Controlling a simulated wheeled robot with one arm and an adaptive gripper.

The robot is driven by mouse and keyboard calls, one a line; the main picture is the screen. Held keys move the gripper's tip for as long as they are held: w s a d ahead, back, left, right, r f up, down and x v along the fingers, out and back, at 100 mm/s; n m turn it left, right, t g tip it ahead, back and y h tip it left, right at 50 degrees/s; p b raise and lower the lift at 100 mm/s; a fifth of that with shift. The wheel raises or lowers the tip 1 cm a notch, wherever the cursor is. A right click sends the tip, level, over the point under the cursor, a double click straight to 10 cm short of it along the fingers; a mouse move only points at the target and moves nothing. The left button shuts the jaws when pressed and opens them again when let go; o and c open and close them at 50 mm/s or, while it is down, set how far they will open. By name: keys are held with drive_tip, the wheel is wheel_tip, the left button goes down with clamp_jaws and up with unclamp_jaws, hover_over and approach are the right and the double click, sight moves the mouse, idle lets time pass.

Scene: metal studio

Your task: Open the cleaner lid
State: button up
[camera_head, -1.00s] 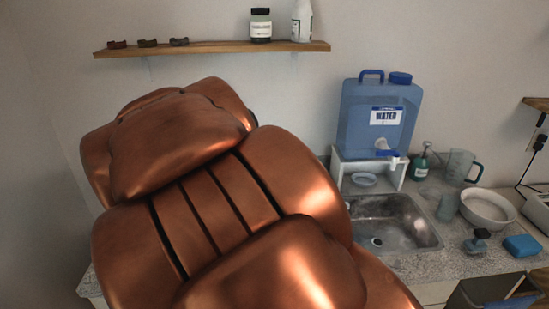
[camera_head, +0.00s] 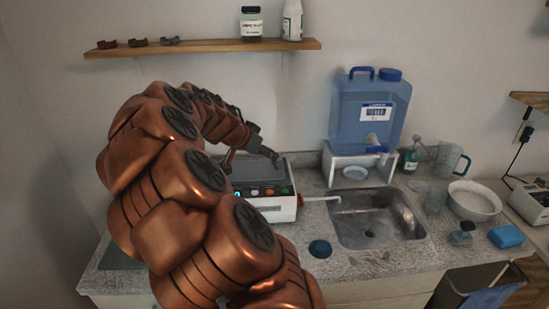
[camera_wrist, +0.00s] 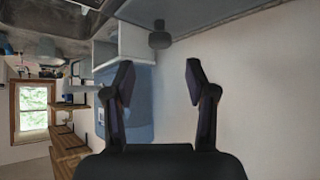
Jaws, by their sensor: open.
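The cleaner (camera_head: 272,207) is a white box with a row of coloured buttons on its front, standing on the counter left of the sink. Its grey lid (camera_head: 262,174) looks shut, lying flat on top, partly hidden by my arm. My gripper (camera_head: 276,157) is over the lid's back right part in the head view. In the wrist view my gripper (camera_wrist: 158,75) is open with nothing between its fingers. A dark knob (camera_wrist: 159,39) at the edge of a grey surface, seemingly the lid, shows just beyond the fingertips. I cannot tell whether they touch.
A blue water jug (camera_head: 370,108) on a white stand is right of the cleaner, behind the sink (camera_head: 375,218). A spout (camera_head: 322,199) reaches from the cleaner toward the sink. A dark blue round object (camera_head: 320,249) lies in front. A shelf (camera_head: 205,48) hangs above.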

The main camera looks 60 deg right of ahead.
drive_tip(key=shift+p+x, duration=1.25)
drive_tip(key=shift+x, duration=2.15)
clamp_jaws()
